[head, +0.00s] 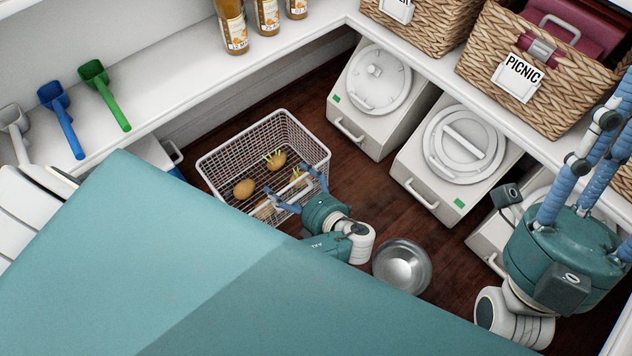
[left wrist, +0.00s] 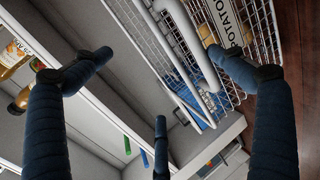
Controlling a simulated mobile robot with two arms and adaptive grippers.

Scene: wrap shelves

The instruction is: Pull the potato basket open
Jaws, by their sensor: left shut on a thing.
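The potato basket (head: 222,155) is a white wire basket in a lower bay, with several sprouting potatoes inside. In the left wrist view its wire side (left wrist: 262,30) shows with a POTATO label and white bars. My left gripper (head: 298,188) is at the basket's near side, its blue fingers around the front bar, shut on the basket. The exact finger contact is hard to see. My right gripper (head: 590,150) is at the far right, away from the basket, fingers pointing up; its opening is unclear.
White lidded bins (head: 465,150) stand right of the basket. A metal bowl (head: 402,266) is on the dark floor near my left gripper. Bottles (head: 232,25) and scoops (head: 102,92) sit on the shelf above. A picnic basket (head: 490,50) is at upper right.

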